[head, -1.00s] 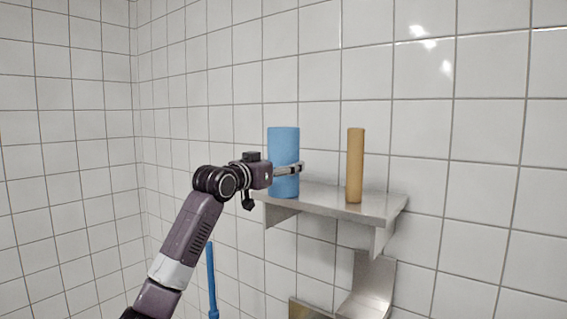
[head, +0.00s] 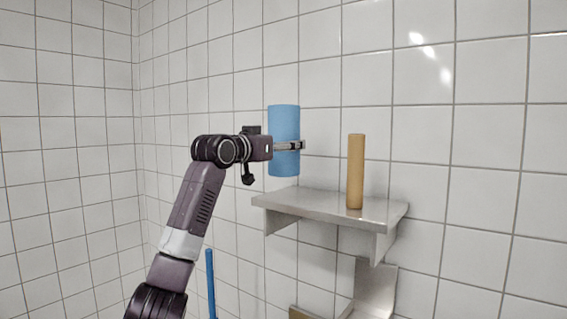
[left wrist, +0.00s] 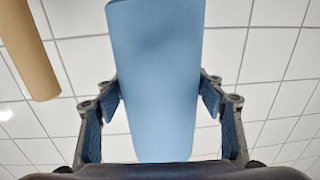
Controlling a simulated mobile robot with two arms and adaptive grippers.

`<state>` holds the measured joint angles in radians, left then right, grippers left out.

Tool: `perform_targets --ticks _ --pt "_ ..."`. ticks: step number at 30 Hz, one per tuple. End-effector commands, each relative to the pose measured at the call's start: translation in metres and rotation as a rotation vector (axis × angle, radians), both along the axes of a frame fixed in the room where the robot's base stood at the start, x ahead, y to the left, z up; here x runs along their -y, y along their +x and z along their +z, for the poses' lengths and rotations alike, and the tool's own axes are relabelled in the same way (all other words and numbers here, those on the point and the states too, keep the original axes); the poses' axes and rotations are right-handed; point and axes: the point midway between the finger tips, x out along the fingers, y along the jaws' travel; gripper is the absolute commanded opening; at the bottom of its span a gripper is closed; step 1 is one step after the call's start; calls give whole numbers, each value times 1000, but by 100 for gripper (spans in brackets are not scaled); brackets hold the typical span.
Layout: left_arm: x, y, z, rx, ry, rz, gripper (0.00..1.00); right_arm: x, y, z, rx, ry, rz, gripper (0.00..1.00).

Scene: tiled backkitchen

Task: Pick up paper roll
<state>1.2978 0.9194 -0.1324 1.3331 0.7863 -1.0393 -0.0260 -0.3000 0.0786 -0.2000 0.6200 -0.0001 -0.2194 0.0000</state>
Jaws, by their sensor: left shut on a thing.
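The blue paper roll (head: 284,122) is upright in the head view, raised a little above the left part of the metal shelf (head: 330,203). My left gripper (head: 290,146) is shut around the roll's middle, with one finger showing across its front. In the left wrist view the blue roll (left wrist: 157,75) fills the middle, with the fingers of my left gripper (left wrist: 160,105) on both sides of it. My right gripper is not in view.
A tan cardboard-coloured roll (head: 355,172) stands upright on the shelf, to the right of the blue roll. It also shows in the left wrist view (left wrist: 27,50) at the upper left. A blue pole (head: 210,283) stands below my left arm. White tiled walls lie behind.

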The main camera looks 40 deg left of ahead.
Motion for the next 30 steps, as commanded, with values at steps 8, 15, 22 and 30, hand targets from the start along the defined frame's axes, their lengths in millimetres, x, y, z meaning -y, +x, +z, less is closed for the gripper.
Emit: perform_targets --ticks 8,15,22,30 --pt "1 -1 54 8 -2 -2 25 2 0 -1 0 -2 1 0" --pt "1 -1 93 6 -1 -2 25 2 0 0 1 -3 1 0" --pt "1 -1 117 6 0 -1 25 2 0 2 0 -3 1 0" --pt "1 -1 126 4 2 -1 25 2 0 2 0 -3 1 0"
